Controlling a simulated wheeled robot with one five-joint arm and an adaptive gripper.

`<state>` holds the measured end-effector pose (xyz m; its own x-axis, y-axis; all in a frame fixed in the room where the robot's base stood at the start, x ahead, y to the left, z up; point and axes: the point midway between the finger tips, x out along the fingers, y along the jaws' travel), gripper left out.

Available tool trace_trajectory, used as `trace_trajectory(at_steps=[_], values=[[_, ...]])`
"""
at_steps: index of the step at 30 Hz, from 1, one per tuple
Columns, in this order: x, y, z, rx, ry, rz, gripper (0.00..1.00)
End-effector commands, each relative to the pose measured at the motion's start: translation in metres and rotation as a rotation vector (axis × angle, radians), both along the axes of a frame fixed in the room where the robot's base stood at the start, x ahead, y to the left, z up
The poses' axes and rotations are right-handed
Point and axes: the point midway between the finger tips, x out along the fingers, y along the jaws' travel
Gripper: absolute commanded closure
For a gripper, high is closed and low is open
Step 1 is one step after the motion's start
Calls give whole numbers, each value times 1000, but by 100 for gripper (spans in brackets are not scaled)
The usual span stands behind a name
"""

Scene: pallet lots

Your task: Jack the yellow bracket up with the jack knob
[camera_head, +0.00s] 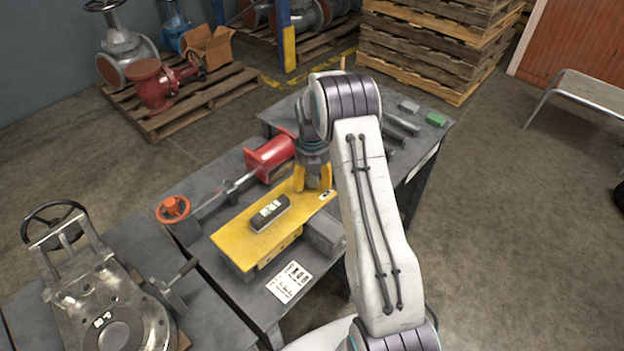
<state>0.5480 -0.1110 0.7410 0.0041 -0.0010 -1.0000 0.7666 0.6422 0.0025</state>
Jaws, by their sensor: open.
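The yellow bracket (243,243) is a long yellow plate lying across grey blocks on the workbench. A small black device with a light display (269,212) rests on top of it. An orange round knob (173,209), which looks like the jack knob, sits left of the bracket on a rod leading to a red cylinder (270,157). My arm hides part of the bench to the right.
A white printed sheet (289,282) lies in front of the bracket. A steel valve with a black handwheel (88,290) stands at lower left. Grey and green blocks (436,119) sit at the bench's far end.

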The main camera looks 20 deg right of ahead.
Motion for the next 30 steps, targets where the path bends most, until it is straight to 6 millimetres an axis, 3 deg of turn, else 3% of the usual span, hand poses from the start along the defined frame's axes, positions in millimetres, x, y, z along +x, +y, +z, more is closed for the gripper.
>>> trace_trajectory(at_steps=[2, 21, 30], values=[[0, 0, 0, 0, 0, 0, 39], [-1, 0, 0, 1, 3, 0, 96], [-2, 1, -1, 2, 8, -46, 96]])
